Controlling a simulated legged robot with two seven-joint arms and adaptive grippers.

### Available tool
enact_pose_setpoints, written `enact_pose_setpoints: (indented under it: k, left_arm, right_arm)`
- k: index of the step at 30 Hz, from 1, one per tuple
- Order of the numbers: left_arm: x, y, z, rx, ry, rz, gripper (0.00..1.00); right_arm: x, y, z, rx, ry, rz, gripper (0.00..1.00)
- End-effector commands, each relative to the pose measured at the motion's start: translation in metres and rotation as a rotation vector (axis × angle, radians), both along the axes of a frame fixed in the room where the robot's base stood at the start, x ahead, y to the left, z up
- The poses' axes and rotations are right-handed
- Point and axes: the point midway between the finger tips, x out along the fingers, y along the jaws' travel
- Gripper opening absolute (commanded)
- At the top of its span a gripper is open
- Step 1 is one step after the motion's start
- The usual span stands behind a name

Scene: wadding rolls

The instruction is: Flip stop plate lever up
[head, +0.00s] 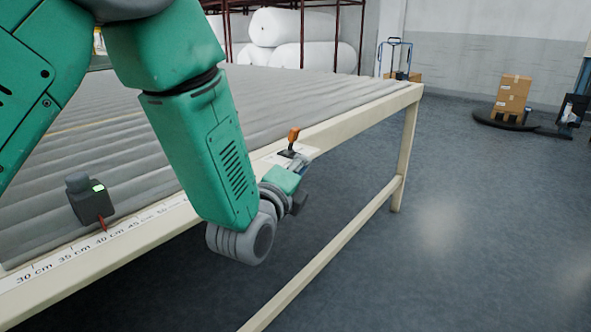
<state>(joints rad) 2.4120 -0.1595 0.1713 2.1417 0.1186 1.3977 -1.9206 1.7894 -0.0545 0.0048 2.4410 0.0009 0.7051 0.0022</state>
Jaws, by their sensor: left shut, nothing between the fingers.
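An orange-topped lever (293,135) stands upright on a pale plate on the table's long edge. My left arm reaches down from the top left, and its left gripper (299,200) is just in front of and below the lever, beside the table edge. The left gripper is shut with nothing visible in it. It looks apart from the lever's orange handle; the arm's wrist hides part of the table edge. My right gripper is out of view.
The ribbed roller table (150,145) fills the left. A dark block with a green display (91,200) sits by the centimetre scale (85,248). White wadding rolls (276,28) lie behind. Cardboard boxes (512,93) stand far right. The floor right of the table is clear.

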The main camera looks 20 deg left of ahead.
Motion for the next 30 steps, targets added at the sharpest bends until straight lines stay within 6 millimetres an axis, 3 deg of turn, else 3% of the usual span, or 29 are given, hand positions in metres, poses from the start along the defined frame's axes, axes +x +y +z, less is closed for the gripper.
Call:
enact_pose_setpoints:
  k: [8,15,30]
  left_arm:
    - [0.06,-0.006,0.004,-0.005,-0.003,0.003,0.0]
    - [0.068,0.024,0.015,-0.002,-0.001,0.003,0.0]
    - [0.07,0.029,0.018,-0.001,0.0,0.001,0.0]
  right_arm:
    - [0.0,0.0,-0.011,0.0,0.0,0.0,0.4]
    - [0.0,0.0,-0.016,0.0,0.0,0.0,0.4]
    - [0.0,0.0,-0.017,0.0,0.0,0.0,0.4]
